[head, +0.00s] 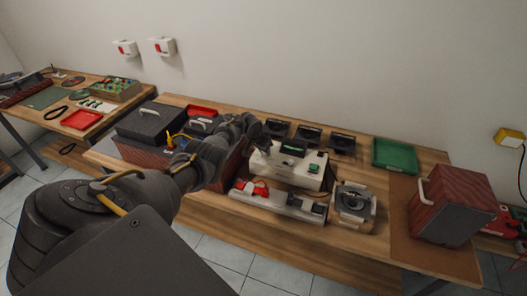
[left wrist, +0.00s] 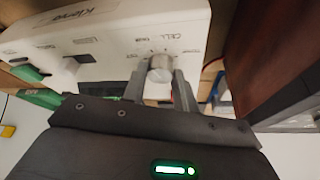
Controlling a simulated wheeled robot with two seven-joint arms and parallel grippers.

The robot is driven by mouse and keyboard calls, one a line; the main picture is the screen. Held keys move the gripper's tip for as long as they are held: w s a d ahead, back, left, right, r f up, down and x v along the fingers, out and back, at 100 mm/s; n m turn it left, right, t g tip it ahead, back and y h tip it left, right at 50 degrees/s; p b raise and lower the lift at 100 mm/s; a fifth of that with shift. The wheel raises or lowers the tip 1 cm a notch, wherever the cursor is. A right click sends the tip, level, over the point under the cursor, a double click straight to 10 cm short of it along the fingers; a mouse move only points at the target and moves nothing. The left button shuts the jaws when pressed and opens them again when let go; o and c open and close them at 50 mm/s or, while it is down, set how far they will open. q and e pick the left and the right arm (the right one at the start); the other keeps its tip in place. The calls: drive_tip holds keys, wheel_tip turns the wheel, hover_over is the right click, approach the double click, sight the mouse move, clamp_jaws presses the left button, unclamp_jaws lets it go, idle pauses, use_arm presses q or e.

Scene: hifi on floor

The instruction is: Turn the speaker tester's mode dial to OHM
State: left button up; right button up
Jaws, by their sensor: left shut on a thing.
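The speaker tester (head: 290,168) is a white box with a sloped front, standing on the wooden bench in the head view. My left gripper (head: 258,143) is at the left end of the tester and hides the dial in the head view. In the left wrist view the fingers of my left gripper (left wrist: 160,85) are shut on the dial, one at each side. My right gripper is not in view.
A white fixture (head: 275,203) with a red part lies in front of the tester. A speaker in a holder (head: 354,203) stands to its right. Dark speaker units (head: 308,135) stand behind. A green tray (head: 396,156) and a red-brown speaker box (head: 450,205) are farther right.

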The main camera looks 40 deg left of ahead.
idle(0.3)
use_arm(q)
drive_tip(key=o, duration=1)
drive_tip(key=p+v, duration=0.3)
drive_tip(key=v, duration=0.7)
drive_tip(key=shift+s+r+p, duration=0.15)
drive_tip(key=shift+r+p, duration=0.25)
drive_tip(key=shift+f, duration=0.1)
